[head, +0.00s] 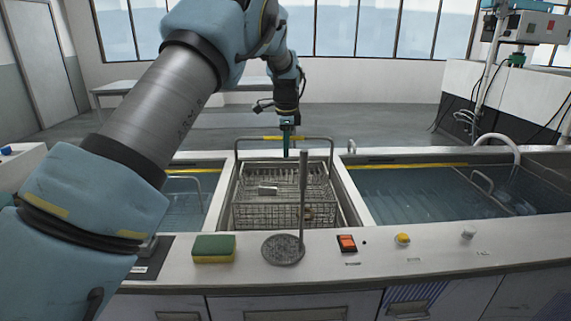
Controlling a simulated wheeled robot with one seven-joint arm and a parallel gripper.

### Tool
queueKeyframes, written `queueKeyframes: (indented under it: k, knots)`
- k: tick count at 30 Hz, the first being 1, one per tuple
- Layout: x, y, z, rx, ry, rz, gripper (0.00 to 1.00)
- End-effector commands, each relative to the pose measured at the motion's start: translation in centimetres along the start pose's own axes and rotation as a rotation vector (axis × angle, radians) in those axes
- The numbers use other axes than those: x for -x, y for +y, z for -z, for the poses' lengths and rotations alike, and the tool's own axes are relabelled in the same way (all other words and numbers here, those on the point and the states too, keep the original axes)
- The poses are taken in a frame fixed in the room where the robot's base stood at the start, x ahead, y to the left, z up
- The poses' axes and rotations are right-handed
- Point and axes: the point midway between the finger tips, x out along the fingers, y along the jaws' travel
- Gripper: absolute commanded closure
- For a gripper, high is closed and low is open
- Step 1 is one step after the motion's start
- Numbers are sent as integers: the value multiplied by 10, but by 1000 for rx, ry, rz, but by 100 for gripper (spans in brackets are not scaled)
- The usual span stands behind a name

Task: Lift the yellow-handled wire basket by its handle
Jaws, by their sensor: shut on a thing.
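The wire basket (252,212) sits in the middle bay of the tank counter, with a few small items inside. Its tall wire handle (318,138) arches above it and has a yellow grip (271,138) at the top. My gripper (287,143) points down from above and is shut on the handle at the yellow grip, close to the middle of the top bar. The fingers hide part of the grip. The basket looks level. I cannot tell from this view whether its underside touches the bottom of the bay.
Water-filled tanks lie left (185,205) and right (400,195), the right one holding a wire basket (510,195). On the front ledge are a green-yellow sponge (214,249), a round perforated disc with an upright rod (284,250) before the basket, an orange switch (347,243) and knobs.

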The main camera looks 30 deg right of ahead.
Motion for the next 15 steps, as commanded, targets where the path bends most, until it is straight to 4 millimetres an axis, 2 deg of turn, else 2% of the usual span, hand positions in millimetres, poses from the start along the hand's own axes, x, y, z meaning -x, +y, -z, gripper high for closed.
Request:
queueKeyframes:
  k: [9,15]
  knots:
    - [55,-13,0,2,4,9,100]
    - [83,-18,0,1,3,7,100]
